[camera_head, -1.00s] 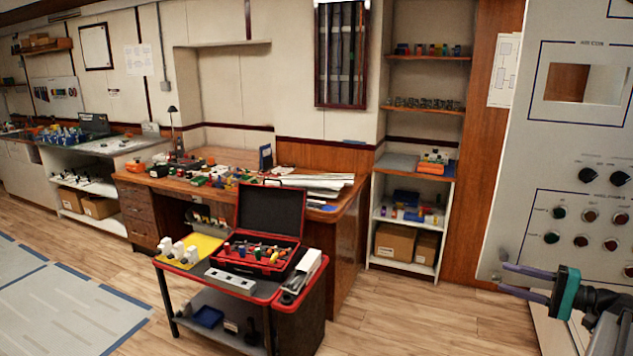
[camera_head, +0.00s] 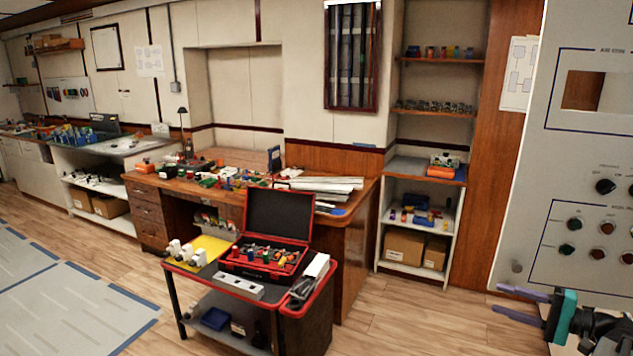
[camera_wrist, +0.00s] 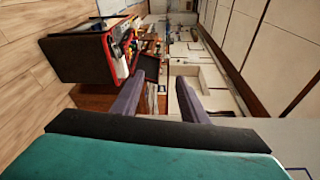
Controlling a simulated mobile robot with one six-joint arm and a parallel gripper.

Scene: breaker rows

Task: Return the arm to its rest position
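My gripper (camera_head: 519,302) is at the lower right of the head view, in front of the lower part of the grey control panel (camera_head: 553,180). Its two purple-grey fingers point left and stand apart with nothing between them. In the wrist view my gripper (camera_wrist: 160,100) also shows its fingers spread and empty, with the room seen sideways beyond them. The rest of my arm is mostly cut off at the right edge of the head view.
A cart (camera_head: 181,320) with an open red toolbox (camera_head: 262,262) stands left of my gripper. Behind it are a cluttered wooden desk (camera_head: 148,205) and a shelf unit (camera_head: 452,225). The wooden floor (camera_head: 420,320) between the cart and my gripper is clear.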

